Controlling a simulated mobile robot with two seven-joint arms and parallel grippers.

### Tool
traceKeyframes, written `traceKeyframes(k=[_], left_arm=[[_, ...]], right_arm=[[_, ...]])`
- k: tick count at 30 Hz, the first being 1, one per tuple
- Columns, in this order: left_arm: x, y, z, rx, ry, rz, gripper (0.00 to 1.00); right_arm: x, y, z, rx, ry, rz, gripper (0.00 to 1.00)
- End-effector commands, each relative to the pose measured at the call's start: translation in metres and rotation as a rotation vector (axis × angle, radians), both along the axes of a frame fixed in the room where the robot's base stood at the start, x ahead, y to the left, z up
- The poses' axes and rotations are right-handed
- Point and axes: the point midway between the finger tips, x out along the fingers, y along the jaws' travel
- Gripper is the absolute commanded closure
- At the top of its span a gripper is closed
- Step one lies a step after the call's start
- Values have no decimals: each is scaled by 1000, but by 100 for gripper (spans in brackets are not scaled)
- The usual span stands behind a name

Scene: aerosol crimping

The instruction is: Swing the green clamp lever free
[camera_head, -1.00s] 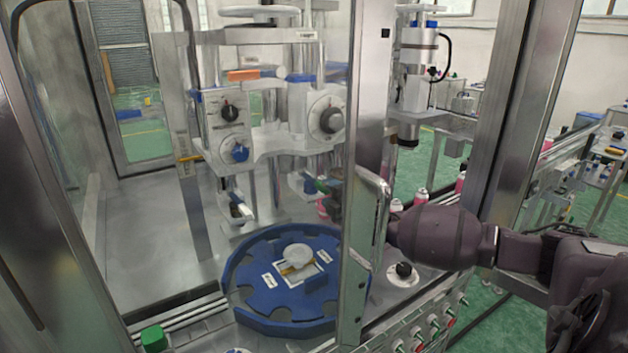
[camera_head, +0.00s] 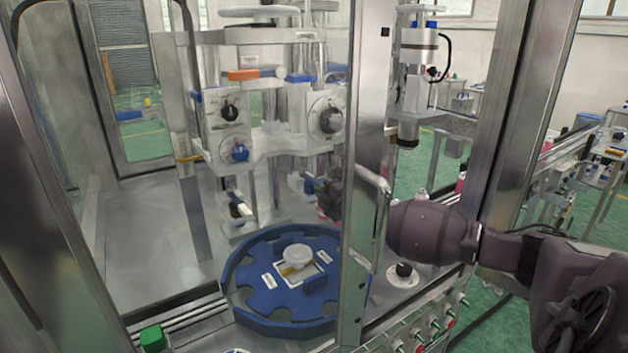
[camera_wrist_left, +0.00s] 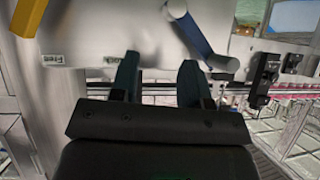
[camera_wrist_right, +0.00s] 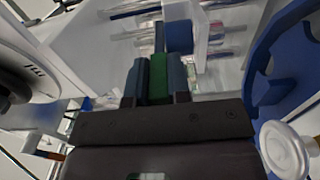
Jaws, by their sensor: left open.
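The green clamp lever (camera_wrist_right: 158,78) shows in the right wrist view as a narrow upright green bar. My right gripper (camera_wrist_right: 157,72) has a finger on either side of it, both seeming to touch it, so it looks shut on the lever. In the head view my right gripper (camera_head: 328,192) is behind the clear panel, beside the crimping head's columns; the lever is mostly hidden by it there. My left gripper (camera_wrist_left: 160,78) shows only in the left wrist view, open and empty, below a pale machine face.
A blue star wheel (camera_head: 238,290) with a white knob (camera_head: 297,255) lies below my right gripper. A metal door post with a handle (camera_head: 383,220) stands close beside my right forearm. Dials (camera_head: 326,118) sit on the machine above. A blue-handled lever (camera_wrist_left: 190,35) is above the left gripper.

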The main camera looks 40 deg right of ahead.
Motion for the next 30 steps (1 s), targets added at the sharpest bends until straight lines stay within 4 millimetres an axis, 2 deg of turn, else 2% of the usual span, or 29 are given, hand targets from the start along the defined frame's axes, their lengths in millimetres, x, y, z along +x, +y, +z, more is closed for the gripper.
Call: traceKeyframes(k=[16,30], left_arm=[[0,0,-1,0,-1,0,57],[1,0,-13,0,-3,0,57]], right_arm=[[0,-2,0,-1,0,-1,95],[0,-27,0,-2,-2,-5,95]])
